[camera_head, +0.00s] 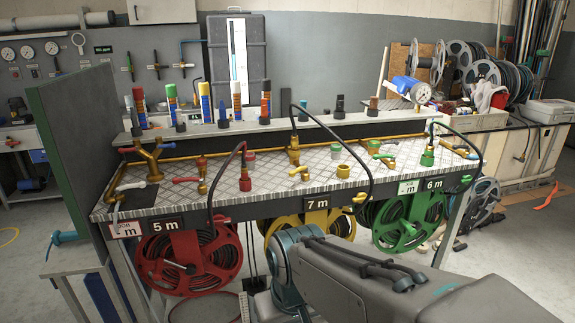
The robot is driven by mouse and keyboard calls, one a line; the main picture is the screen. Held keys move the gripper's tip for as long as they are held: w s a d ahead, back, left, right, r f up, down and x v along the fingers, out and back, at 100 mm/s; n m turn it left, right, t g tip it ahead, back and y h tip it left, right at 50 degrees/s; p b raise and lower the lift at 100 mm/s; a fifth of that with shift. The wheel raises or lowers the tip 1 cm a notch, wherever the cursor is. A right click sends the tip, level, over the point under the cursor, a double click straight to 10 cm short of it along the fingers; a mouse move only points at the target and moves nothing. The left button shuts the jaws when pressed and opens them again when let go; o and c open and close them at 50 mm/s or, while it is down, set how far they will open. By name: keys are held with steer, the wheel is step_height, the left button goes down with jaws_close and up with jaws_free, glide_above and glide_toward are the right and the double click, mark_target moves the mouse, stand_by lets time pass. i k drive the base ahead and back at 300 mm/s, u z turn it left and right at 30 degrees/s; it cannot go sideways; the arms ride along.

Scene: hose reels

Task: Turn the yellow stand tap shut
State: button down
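The yellow stand tap (303,171) is on the checkered metal bench top, near the middle, above the "7 m" sign. Its yellow lever points to the left in the picture; I cannot tell from this view whether the tap is open or shut. A black hose end with a brass and yellow fitting (294,147) stands upright just behind it. A loose-looking yellow collar (343,171) is to its right. My grey arm shows at the bottom right, in front of the bench and below the tap. My gripper is not visible, and nothing of mine touches the tap.
A red-lever tap (202,177) stands left, beside an upright red hose fitting (245,178). Black hoses arch over the bench front. Red (190,262) and green (405,222) reels hang below. A green-edged panel (85,150) bounds the left.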

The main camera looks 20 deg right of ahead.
mark_target(292, 174)
steer(key=z, duration=0.1)
steer(key=i, duration=0.85)
steer(key=u, duration=0.3)
